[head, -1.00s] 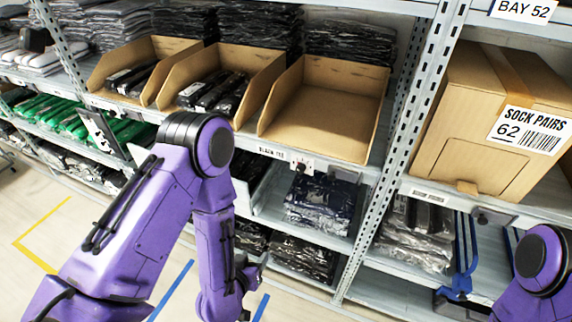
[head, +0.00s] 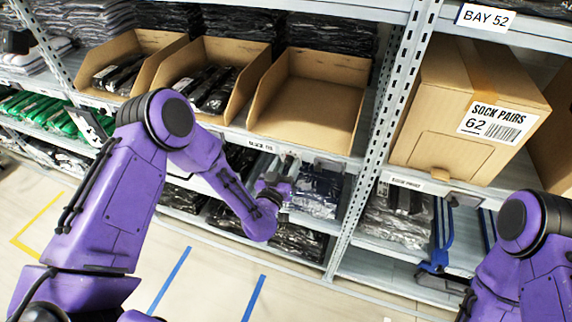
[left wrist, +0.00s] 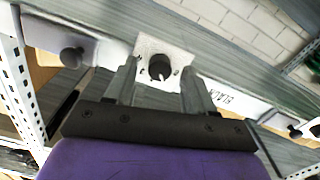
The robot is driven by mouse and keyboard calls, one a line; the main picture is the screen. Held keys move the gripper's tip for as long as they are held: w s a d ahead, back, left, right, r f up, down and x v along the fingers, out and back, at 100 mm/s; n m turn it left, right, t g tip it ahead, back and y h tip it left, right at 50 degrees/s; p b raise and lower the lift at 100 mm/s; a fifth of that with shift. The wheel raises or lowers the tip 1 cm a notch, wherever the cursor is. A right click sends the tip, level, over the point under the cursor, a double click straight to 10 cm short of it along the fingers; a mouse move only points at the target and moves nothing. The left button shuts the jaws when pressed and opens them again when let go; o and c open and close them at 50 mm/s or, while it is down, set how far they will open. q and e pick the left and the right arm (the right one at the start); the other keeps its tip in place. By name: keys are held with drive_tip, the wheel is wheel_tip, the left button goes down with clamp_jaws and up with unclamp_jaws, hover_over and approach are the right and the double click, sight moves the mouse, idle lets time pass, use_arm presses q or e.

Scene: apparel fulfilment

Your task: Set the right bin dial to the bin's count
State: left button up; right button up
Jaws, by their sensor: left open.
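The right bin (head: 310,98) is an open-front cardboard bin on the shelf, and its visible floor is bare. Below its front, on the shelf edge, the left wrist view shows a dark round dial (left wrist: 160,67) with a light pointer mark on a white plate (left wrist: 147,46). Any numerals on the plate are too small to read. My left gripper (left wrist: 158,80) is open, its two fingers on either side of the dial; I cannot tell if they touch it. In the head view my left gripper (head: 284,172) is at the shelf edge and largely covers the dial. My right gripper is not in view.
The middle bin (head: 240,68) and left bin (head: 150,50) hold several dark packs. A BLACK TEE label (head: 243,143) is left of the dial. A carton marked SOCK PAIRS 62 (head: 440,125) stands beyond a metal upright (head: 385,100). Dark packs (head: 318,190) lie on the shelf below.

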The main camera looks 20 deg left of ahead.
use_arm(q)
clamp_jaws()
drive_tip(key=shift+f+n+b, duration=0.15)
drive_tip(key=shift+n+b, duration=1.15)
drive_tip(key=shift+n, duration=0.2)
drive_tip(key=n+b, duration=0.2)
drive_tip(key=n, duration=0.1)
drive_tip(key=shift+n+b, duration=0.45)
drive_tip(key=shift+n, duration=0.45)
unclamp_jaws()
